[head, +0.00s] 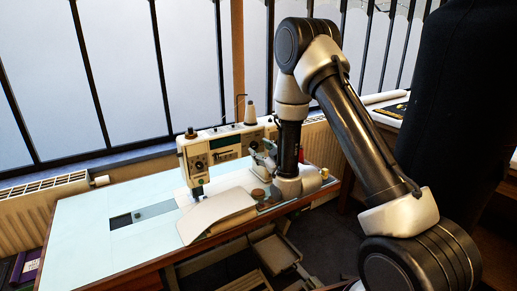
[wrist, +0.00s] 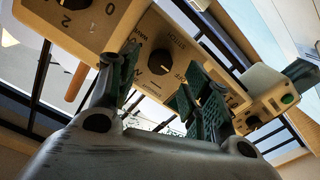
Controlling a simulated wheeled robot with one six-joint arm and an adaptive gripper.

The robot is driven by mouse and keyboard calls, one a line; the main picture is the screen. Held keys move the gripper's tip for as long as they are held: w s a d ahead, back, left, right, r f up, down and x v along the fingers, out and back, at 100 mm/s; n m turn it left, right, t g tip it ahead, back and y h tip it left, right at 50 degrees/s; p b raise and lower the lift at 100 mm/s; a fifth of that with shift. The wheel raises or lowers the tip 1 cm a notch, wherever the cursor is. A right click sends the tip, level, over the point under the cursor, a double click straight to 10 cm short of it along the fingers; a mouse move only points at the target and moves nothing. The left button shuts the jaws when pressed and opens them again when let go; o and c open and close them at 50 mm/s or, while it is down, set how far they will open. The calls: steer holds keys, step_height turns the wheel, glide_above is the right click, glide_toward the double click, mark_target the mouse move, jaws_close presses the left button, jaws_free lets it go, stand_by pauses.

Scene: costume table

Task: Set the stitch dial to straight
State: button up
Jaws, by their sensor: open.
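The sewing machine (head: 224,146) stands on the pale blue table in the head view. In the wrist view the stitch dial (wrist: 160,62) is a dark round knob on the cream machine panel, with lettering around it, including "STITCH". The lettering is partly hidden by my fingers, and I cannot tell which mark the knob points to. My gripper (head: 260,153) is at the front of the machine. In the wrist view its two green-grey fingers (wrist: 163,70) are open, one on each side of the dial in the picture. I cannot tell whether they touch it.
A second dial (wrist: 76,5) with numbers sits at the upper left of the wrist view. A green button (wrist: 287,99) is at the right. The table's left part (head: 80,235) is clear.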

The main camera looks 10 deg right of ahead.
mark_target(254, 145)
steer(key=shift+x, duration=1.45)
steer(key=c, duration=1)
steer(key=shift+c, duration=0.2)
steer(key=shift+m, duration=0.3)
steer(key=m, duration=1.1)
